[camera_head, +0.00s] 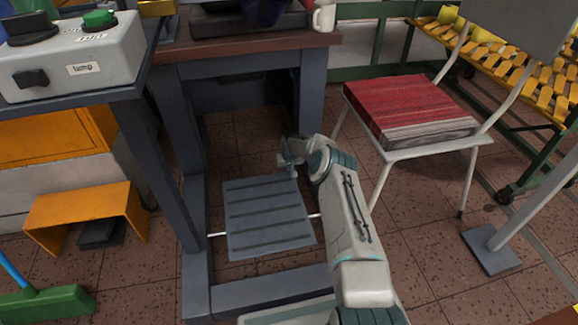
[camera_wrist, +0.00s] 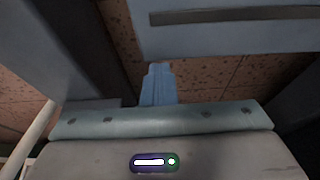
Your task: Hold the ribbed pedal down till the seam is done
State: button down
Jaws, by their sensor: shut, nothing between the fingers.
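The ribbed pedal (camera_head: 268,222) is a wide blue-grey plate with dark cross ribs, low between the legs of the machine table (camera_head: 268,45). In the wrist view, part of the pedal (camera_wrist: 215,38) fills the top right. My gripper (camera_head: 289,164) is shut and empty by the pedal's far right corner. In the wrist view, my fingers (camera_wrist: 158,80) end close to the pedal's edge. I cannot tell whether they touch it or how far the pedal is pressed. The sewing work on the table top is mostly cut off.
A chair with a red cushion (camera_head: 405,105) stands to the right. A control box (camera_head: 72,62) with a green button is at the upper left. An orange guard (camera_head: 85,208) covers a small black pedal (camera_head: 100,232). A green broom head (camera_head: 45,303) lies at the lower left.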

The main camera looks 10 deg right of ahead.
notch_tip(320, 180, up, 14)
jog(key=s+p, duration=0.1)
jog(key=p, duration=0.5)
jog(key=shift+d, duration=0.1)
dwell(0.9)
